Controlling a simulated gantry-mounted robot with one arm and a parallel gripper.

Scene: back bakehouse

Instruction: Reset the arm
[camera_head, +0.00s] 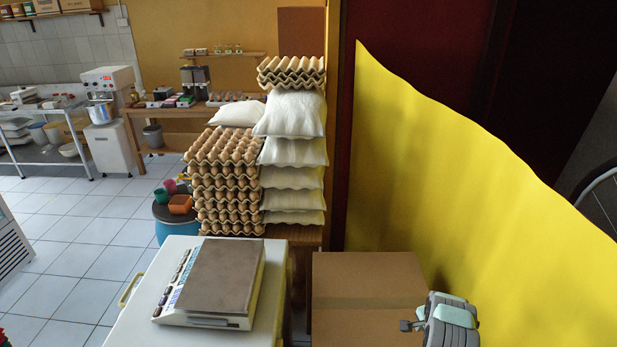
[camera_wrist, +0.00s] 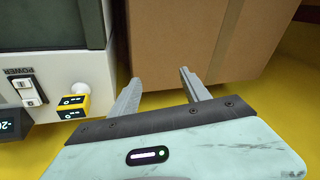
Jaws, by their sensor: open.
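My gripper (camera_wrist: 160,77) shows in the wrist view with its two grey fingers apart and nothing between them. The fingers point towards a cardboard box (camera_wrist: 205,35); I cannot tell whether they touch it. In the head view, part of my arm, teal and grey, is at the lower right, beside the right edge of the same cardboard box (camera_head: 365,285). The fingers cannot be made out clearly there.
A white chest (camera_head: 135,310) carries a flat-topped scale (camera_head: 215,275) left of the box. Stacked egg trays (camera_head: 225,180) and white sacks (camera_head: 292,150) stand behind. A yellow sheet (camera_head: 430,170) rises at right. A panel with switches (camera_wrist: 30,95) is left of the fingers.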

